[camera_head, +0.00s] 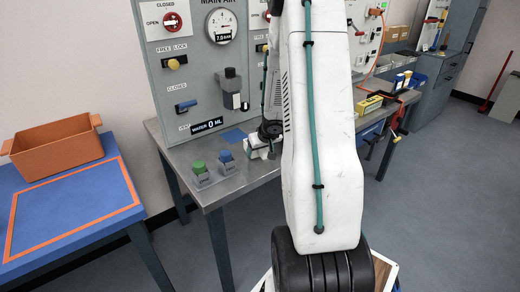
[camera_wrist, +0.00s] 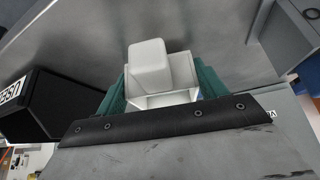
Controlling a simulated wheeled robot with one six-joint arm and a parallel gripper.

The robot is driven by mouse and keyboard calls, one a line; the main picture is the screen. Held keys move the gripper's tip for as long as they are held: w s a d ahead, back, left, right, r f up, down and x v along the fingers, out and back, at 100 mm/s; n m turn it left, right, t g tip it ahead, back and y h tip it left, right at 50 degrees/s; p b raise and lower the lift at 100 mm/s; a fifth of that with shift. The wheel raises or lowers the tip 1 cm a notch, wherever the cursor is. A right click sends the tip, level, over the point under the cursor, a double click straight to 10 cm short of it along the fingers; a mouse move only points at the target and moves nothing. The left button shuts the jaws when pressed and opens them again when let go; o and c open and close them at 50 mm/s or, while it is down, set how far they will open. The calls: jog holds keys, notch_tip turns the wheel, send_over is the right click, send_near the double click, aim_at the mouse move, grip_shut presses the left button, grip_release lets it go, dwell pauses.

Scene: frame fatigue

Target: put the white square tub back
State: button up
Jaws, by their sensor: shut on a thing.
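The white square tub (camera_wrist: 150,62) is between the two green fingers of my gripper (camera_wrist: 160,88) in the wrist view. The fingers are shut on it, one at each side. Below it, a white angled piece also shows between the fingers; I cannot tell if it is part of the tub. In the head view my white arm reaches over the grey steel bench (camera_head: 238,190) and hides most of what is at the gripper. I cannot tell there whether the tub touches the bench.
A black bin (camera_wrist: 38,105) with a partly readable label stands left in the wrist view. In the head view, green (camera_head: 199,168) and blue (camera_head: 225,156) capped blocks stand at the bench's front. A blue table (camera_head: 70,215) with an orange crate (camera_head: 60,150) is at the left.

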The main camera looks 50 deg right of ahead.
jog(key=shift+f, duration=0.5)
jog(key=o, duration=1.2)
jog(key=shift+c, duration=0.2)
jog(key=shift+v, duration=3.95)
